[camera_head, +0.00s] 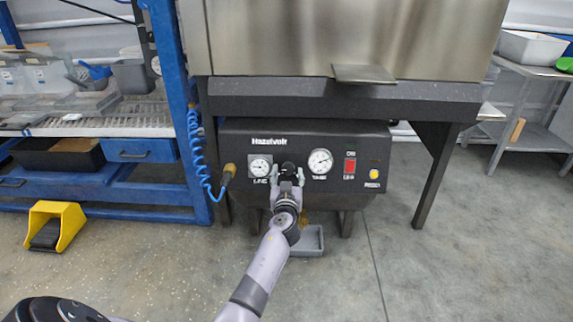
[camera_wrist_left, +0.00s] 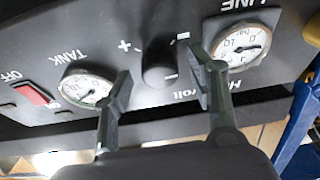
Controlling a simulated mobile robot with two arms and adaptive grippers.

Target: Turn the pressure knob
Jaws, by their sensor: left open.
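The black pressure knob (camera_head: 288,168) is on the dark control panel (camera_head: 235,138) of the hopper, between the LINE gauge (camera_head: 260,166) and the TANK gauge (camera_head: 320,161). My left gripper (camera_head: 287,178) is in front of it and partly covers it. In the left wrist view the knob (camera_wrist_left: 160,72) shows between the two open fingers of my left gripper (camera_wrist_left: 162,82), with a gap on each side. Plus and minus marks flank the knob. I cannot tell whether the fingertips reach past its front face. My right gripper is not in view.
A red switch (camera_head: 350,166) and a yellow reset button (camera_head: 374,173) are right of the gauges. A blue coiled hose (camera_head: 198,160) hangs at the panel's left. A grey tray (camera_head: 308,240) lies below. A metal shelf (camera_head: 365,74) juts out above. The floor at right is clear.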

